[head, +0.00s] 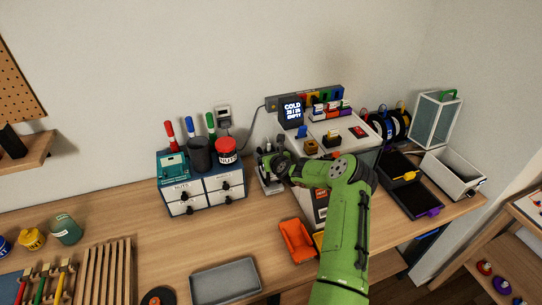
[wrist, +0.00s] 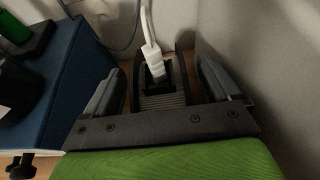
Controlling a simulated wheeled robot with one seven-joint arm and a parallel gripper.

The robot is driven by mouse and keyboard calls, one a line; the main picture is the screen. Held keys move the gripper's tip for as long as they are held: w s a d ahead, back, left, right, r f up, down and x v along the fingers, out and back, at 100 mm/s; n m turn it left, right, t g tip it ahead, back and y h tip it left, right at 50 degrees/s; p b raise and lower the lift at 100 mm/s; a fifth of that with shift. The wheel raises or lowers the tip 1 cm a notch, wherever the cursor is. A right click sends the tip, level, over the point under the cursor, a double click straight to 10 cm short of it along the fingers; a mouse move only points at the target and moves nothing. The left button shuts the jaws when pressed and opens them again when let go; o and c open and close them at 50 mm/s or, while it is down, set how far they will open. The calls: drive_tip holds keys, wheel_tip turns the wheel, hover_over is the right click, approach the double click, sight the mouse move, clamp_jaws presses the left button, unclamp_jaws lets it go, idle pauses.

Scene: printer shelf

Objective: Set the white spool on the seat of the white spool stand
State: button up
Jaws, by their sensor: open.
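Several spools (head: 388,125) stand in a row at the back right, with black, blue and white parts showing. I cannot tell for certain which one is the white spool, and I cannot pick out the white spool stand. A white plug-like piece with a cord (wrist: 152,60) shows between and beyond the fingers, in a dark ribbed block (wrist: 163,101). No spool is between the fingers.
The drawer unit (head: 203,190) with cups and pens is close on the left. A white printer-like box (head: 345,132) stands right of the gripper. Dark trays (head: 400,172) and a white bin (head: 452,172) lie farther right.

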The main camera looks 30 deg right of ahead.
drive_tip(key=v, duration=1.5)
drive_tip(key=shift+s, duration=0.3)
drive_tip(key=shift+r, duration=0.15)
